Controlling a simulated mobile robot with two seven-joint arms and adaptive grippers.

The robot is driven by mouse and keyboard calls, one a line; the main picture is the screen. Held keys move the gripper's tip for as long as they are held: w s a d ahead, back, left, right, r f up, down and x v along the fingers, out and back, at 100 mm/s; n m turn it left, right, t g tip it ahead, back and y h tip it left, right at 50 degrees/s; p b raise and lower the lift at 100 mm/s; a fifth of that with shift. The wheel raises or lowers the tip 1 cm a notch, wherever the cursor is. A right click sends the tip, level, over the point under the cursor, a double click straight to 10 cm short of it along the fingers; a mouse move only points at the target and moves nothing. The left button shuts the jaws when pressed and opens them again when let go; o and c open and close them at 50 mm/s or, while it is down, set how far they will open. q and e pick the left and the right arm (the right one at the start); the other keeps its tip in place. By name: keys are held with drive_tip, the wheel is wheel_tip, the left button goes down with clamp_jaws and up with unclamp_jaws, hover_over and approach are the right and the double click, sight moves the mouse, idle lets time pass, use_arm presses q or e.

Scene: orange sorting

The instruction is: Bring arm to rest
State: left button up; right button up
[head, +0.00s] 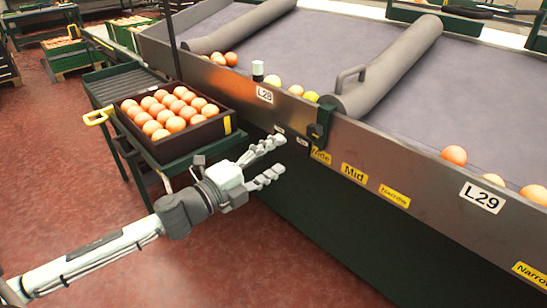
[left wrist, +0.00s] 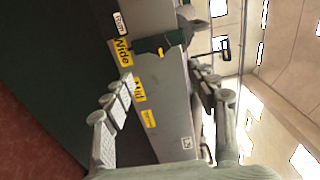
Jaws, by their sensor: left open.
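My left gripper (head: 272,161) is open and empty in the middle of the head view. It hangs over the red floor in front of the dark side wall of the sorting table (head: 400,180). Its fingers spread apart and hold nothing. In the left wrist view, the two fingers of my left gripper (left wrist: 165,105) frame the table's side with its yellow labels. The crate of oranges (head: 228,124) stands on a green stand behind and left of the gripper, apart from it. My right gripper is not in view.
Several oranges (head: 453,155) lie along the table's near edge. Grey rollers (head: 385,70) cross the table top. The green stand (head: 190,150) with rails is at the left. Red floor (head: 250,260) is clear below the arm. More crates stand at the far left.

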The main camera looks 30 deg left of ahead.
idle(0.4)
use_arm(q)
drive_tip(key=s+a+f+n+g+y, duration=0.25)
drive_tip(key=f+n, duration=0.25)
drive_tip(key=f, duration=0.3)
drive_tip(key=s+a+f+n+g+y, duration=0.1)
drive_tip(key=a+f+n+y, duration=0.25)
drive_tip(key=f, duration=0.45)
drive_tip(key=s+a+f+n+g+y, duration=0.2)
drive_tip(key=a+f+n+y, duration=0.15)
drive_tip(key=f+n, duration=0.35)
drive_tip(key=s+d+f+n+g+h, duration=0.1)
drive_tip(key=s+d+f+n+g, duration=0.1)
drive_tip(key=s+f, duration=0.7)
drive_tip(key=s+d+f+n+g+h, duration=0.1)
drive_tip(key=s+d+f+n+g, duration=0.2)
drive_tip(key=s+d+f+g, duration=0.2)
drive_tip(key=s+f+g, duration=0.1)
drive_tip(key=s+f, duration=0.2)
drive_tip(key=shift+s+f+g, duration=0.35)
